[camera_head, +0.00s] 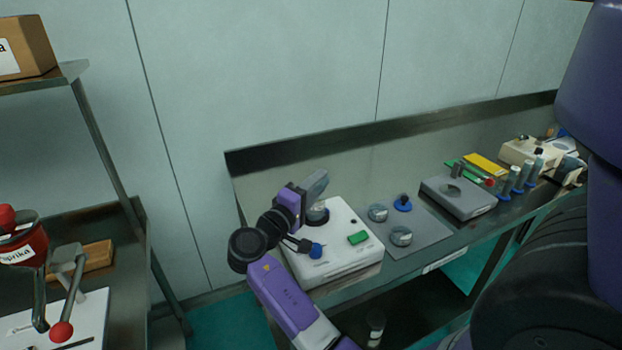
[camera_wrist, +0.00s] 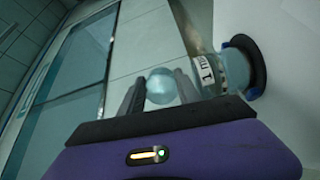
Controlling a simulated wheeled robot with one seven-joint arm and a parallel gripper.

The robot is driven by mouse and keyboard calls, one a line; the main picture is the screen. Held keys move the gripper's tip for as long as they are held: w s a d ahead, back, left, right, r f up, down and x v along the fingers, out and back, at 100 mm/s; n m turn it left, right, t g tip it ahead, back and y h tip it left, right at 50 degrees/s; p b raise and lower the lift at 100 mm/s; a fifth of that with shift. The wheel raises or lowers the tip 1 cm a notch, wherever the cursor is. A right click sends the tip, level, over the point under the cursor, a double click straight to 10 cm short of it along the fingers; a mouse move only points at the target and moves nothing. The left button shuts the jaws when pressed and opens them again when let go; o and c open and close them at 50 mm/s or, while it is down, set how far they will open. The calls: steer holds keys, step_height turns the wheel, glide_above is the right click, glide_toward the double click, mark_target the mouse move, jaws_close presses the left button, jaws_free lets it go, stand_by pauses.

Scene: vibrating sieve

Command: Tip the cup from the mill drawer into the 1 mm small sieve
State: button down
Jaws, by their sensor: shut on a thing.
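My gripper (camera_head: 301,196) is above the white vibrating sieve machine (camera_head: 338,258) on the steel bench. It is shut on a pale, see-through cup (camera_head: 317,184), which looks tilted. In the wrist view the cup's round end (camera_wrist: 161,86) shows between the two dark fingers (camera_wrist: 160,92). A clear small sieve (camera_wrist: 235,70) with a white label reading "1 m…" stands on a dark ring on the machine, just beside the cup. In the head view the sieve (camera_head: 318,214) is mostly hidden behind my gripper. The cup's contents cannot be made out.
A grey mat (camera_head: 428,240) right of the machine holds small round sieve parts. Farther right are a grey box-shaped device (camera_head: 458,196) and several blue-based tubes. The bench's raised back edge (camera_head: 380,138) runs behind. A shelf with a red paprika container (camera_head: 22,245) stands left.

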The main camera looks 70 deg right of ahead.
steer(key=shift+d+r+y+p, duration=0.1)
steer(key=shift+r+y+p, duration=0.15)
steer(key=shift+p, duration=0.45)
steer(key=t+y+p, duration=0.1)
steer(key=y+p, duration=0.1)
steer(key=p, duration=0.2)
steer(key=shift+s+d+r+p, duration=0.1)
steer(key=shift+d+p, duration=0.1)
steer(key=shift+p, duration=0.2)
steer(key=shift+d+y+p, duration=0.15)
steer(key=shift+y+p, duration=0.6)
steer(key=shift+p, duration=0.15)
steer(key=shift+r+t+y+p, duration=0.1)
steer(key=shift+t+y+p, duration=0.2)
steer(key=shift+p, duration=0.3)
steer(key=y+p, duration=0.1)
steer(key=p, duration=0.3)
steer(key=shift+s+d+r+t+y, duration=0.1)
steer(key=shift+d+r+t+y, duration=0.1)
steer(key=shift+r+t+y, duration=0.15)
